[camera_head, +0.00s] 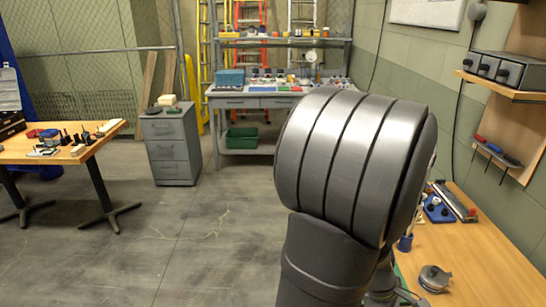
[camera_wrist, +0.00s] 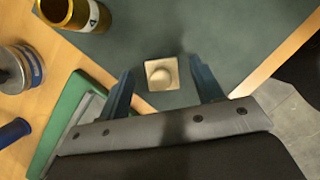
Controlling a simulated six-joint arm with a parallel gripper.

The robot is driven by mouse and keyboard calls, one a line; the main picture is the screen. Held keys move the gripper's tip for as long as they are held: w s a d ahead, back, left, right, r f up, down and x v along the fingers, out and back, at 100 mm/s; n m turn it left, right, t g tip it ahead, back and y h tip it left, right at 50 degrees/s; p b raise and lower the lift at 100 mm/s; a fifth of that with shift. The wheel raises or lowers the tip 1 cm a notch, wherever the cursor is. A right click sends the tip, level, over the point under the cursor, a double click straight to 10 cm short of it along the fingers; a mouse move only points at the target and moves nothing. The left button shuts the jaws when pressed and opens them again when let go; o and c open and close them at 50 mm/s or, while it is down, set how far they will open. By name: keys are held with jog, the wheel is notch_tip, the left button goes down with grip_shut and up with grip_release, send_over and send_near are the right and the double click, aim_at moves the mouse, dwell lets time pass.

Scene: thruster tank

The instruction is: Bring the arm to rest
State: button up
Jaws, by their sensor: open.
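My gripper (camera_wrist: 163,92) is open in the wrist view, its two dark blue fingers apart. Between and below the fingers is a small pale square piece (camera_wrist: 161,74) with a round top, lying on a dark green mat (camera_wrist: 215,35). I see no contact between the fingers and the piece. In the head view my own large grey arm link fills the middle right and hides the gripper and much of the bench (camera_head: 480,255) on the right.
In the wrist view, a brass-coloured cylinder (camera_wrist: 75,12), a metal can (camera_wrist: 18,68), a blue cylinder (camera_wrist: 12,132) and a green-edged tray (camera_wrist: 62,118) lie to the left. The head view shows a wooden table (camera_head: 70,155), a grey drawer cabinet (camera_head: 172,150), and open floor (camera_head: 175,235).

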jog(key=shift+f, duration=0.1)
jog(key=shift+f, duration=0.5)
jog(key=v, duration=1.2)
jog(key=x, duration=1.2)
jog(key=shift+f, duration=0.2)
jog(key=r, duration=0.5)
jog(key=shift+s, duration=0.25)
jog(key=s+d+r, duration=0.3)
jog(key=s+r, duration=0.4)
jog(key=s, duration=0.4)
jog(key=w+f+n+t, duration=0.2)
jog(key=w+n, duration=0.9)
jog(key=w, duration=1.9)
jog(key=shift+w+a+t+h, duration=0.2)
jog(key=shift+a+t+h, duration=0.15)
jog(key=shift+t, duration=0.75)
jog(key=shift+o, duration=0.2)
